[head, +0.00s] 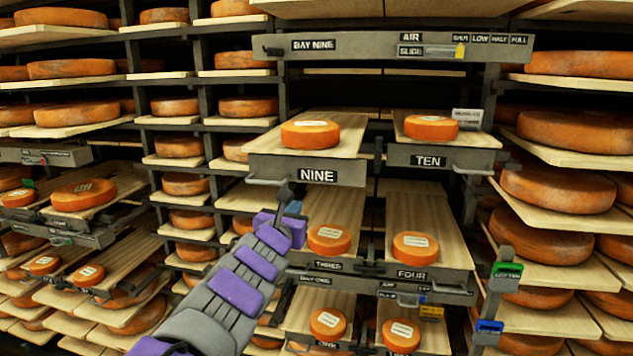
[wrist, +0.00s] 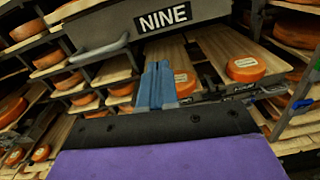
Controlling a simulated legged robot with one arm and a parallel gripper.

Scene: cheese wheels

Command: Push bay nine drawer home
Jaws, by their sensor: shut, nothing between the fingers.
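The bay nine drawer shows its grey front (head: 345,174) with a NINE label, and it stands out from the rack. Its wooden board carries an orange cheese wheel (head: 310,134) with a white label. A bar handle (head: 268,182) is at the left of the front. My gripper (head: 289,198) is shut and empty, just below the front's lower edge, between handle and label. In the wrist view, its blue fingers (wrist: 156,86) point toward the drawer, with the NINE front (wrist: 125,22) above them. I cannot tell whether they touch it.
Drawer ten (head: 400,156) also stands out at the right, with a cheese wheel (head: 431,127). Drawers three and four (head: 447,282) extend below. A BAY NINE rail (head: 370,46) with a yellow slider (head: 460,50) runs above. Shelves of cheese wheels flank both sides.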

